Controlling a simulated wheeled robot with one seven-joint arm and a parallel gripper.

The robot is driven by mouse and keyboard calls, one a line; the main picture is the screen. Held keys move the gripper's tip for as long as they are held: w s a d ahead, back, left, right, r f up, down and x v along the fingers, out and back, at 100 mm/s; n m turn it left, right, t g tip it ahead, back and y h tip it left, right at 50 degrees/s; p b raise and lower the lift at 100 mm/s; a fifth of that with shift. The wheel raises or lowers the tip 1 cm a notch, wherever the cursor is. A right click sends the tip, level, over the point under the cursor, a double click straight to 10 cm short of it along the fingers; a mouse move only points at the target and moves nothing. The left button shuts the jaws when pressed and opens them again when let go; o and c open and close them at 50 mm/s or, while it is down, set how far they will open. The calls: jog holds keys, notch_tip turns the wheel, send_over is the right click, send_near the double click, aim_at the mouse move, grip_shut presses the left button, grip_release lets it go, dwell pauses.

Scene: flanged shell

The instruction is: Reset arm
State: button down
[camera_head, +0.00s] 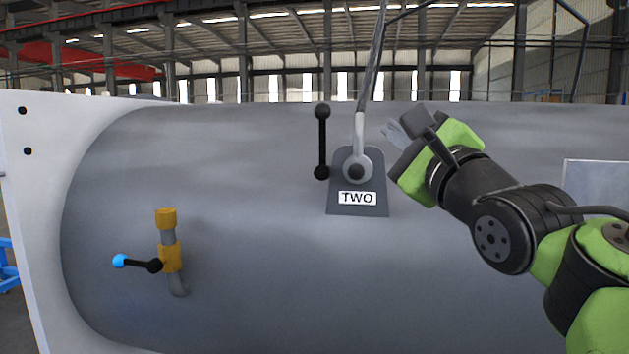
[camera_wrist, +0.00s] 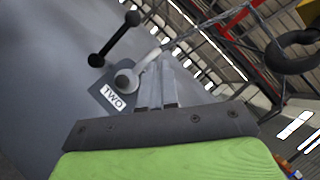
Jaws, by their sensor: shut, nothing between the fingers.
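My gripper (camera_head: 388,128) is on the end of my green and black arm, right of the lever mount labelled TWO (camera_head: 357,198). Its fingers point up and left, toward the lever, with nothing held. In the wrist view the fingers of my gripper (camera_wrist: 160,68) lie side by side, shut and empty. The long grey lever (camera_head: 369,70) rises from its round pivot (camera_head: 357,169) and leans slightly right at the top. In the wrist view the TWO label (camera_wrist: 112,97) and the pivot (camera_wrist: 126,80) show just left of the fingers. I cannot tell whether the fingers touch the lever.
A black double-knobbed handle (camera_head: 323,142) stands upright left of the mount on the big grey shell (camera_head: 260,260). A yellow valve (camera_head: 167,245) with a blue-tipped handle (camera_head: 121,261) is at lower left. A white flange (camera_head: 40,200) edges the left side. A pale panel (camera_head: 598,180) is at right.

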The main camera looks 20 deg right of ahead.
jog(key=s+a+f+n+g+b, duration=0.15)
jog(key=a+f+n+g, duration=0.3)
jog(key=f, duration=0.65)
jog(key=s+a+f+n+g+b, duration=0.1)
jog(key=s+a+f+n+g, duration=0.3)
jog(key=f, duration=0.7)
jog(key=s+a+f+n+g, duration=0.1)
jog(key=s+f+n, duration=0.3)
jog(key=f, duration=0.4)
jog(key=s+f+n+g+b, duration=0.1)
jog(key=s+f+n+g, duration=0.3)
jog(key=f, duration=0.5)
jog(key=s+a+f+n+g+b, duration=0.1)
jog(key=s+f+n+g, duration=0.1)
jog(key=s+f+n, duration=0.4)
notch_tip(320, 180, down, 3)
jog(key=shift+a+r+n+g, duration=0.15)
jog(key=shift+a+n+g, duration=0.2)
jog(key=shift+n, duration=0.5)
